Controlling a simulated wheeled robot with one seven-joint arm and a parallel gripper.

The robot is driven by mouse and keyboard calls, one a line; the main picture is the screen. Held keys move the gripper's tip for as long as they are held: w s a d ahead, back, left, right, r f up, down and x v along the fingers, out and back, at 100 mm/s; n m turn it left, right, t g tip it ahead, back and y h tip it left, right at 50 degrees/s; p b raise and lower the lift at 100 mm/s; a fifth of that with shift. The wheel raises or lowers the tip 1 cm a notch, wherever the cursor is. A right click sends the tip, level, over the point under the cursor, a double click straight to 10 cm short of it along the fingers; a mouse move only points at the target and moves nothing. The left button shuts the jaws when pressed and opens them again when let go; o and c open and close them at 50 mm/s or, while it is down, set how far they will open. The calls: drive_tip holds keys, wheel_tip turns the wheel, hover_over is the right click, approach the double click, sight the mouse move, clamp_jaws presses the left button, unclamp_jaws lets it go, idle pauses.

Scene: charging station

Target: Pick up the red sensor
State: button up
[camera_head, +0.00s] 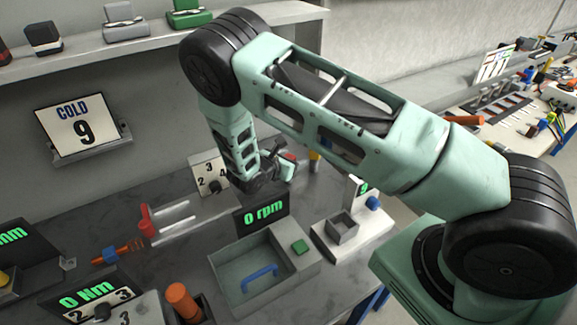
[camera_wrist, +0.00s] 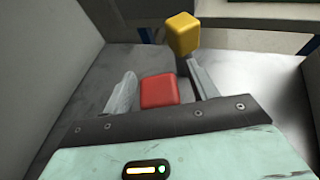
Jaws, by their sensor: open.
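The red sensor (camera_wrist: 160,91) is a small red block that shows between the two fingers of my gripper (camera_wrist: 160,67) in the wrist view. The fingers stand apart, with a visible gap on each side of the block. The red sensor also shows in the head view (camera_head: 288,156) as a small red patch at the gripper's end, partly hidden by my gripper (camera_head: 286,170). I cannot tell what the block rests on.
A yellow block (camera_wrist: 182,34) stands just beyond the right finger. In the head view, a 0 rpm display (camera_head: 263,213), a grey basin with a blue handle (camera_head: 260,277) and a white unit with a small bin (camera_head: 343,229) stand nearby. A shelf (camera_head: 150,45) runs above.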

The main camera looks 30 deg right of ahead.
drive_tip(key=c, duration=1.1)
